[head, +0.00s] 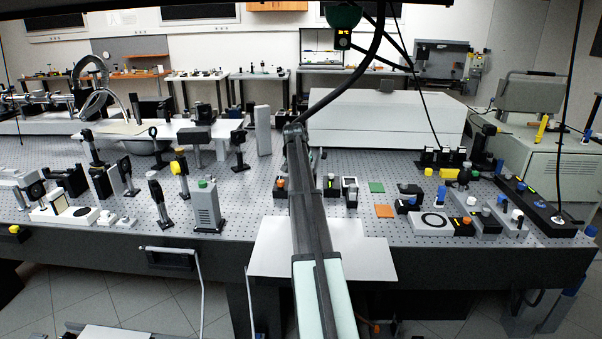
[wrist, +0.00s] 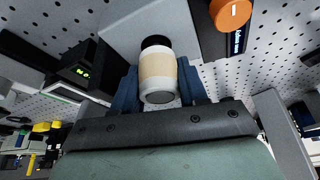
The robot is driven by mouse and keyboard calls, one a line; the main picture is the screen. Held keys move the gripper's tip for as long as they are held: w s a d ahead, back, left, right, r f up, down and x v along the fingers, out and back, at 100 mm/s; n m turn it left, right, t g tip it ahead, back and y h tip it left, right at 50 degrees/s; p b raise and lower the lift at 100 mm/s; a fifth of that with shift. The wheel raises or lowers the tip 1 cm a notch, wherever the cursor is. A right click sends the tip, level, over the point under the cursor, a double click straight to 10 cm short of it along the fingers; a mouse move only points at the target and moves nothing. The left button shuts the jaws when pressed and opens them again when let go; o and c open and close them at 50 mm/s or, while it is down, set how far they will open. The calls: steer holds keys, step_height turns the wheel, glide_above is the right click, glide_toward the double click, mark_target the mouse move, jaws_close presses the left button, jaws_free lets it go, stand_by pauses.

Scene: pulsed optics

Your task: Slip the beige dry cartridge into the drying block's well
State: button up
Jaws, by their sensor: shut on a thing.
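In the wrist view, my gripper (wrist: 158,70) has its blue fingers shut on the sides of the beige cartridge (wrist: 157,65), which has a beige band and whitish ends. A dark round spot (wrist: 155,42) shows at the cartridge's far end; I cannot tell whether it is the cartridge's tip or a well opening. Beyond it is a pale grey block-like surface (wrist: 120,22), possibly the drying block. Whether the cartridge touches it is unclear. In the head view, my arm hides the gripper, the cartridge and the spot between the two small black units.
A black unit with an orange knob (wrist: 230,14) stands close on the right in the wrist view. A black box with green digits (wrist: 82,73) is on the left.

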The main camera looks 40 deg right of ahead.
steer(key=shift+f, duration=0.4)
stand_by(0.3)
steer(key=shift+f, duration=0.2)
jaws_close()
steer(key=o, duration=1)
jaws_free()
steer(key=shift+f, duration=0.15)
steer(key=shift+o, duration=1.2)
steer(key=shift+s, duration=0.15)
steer(key=shift+s+d+f, duration=0.1)
steer(key=shift+s, duration=0.05)
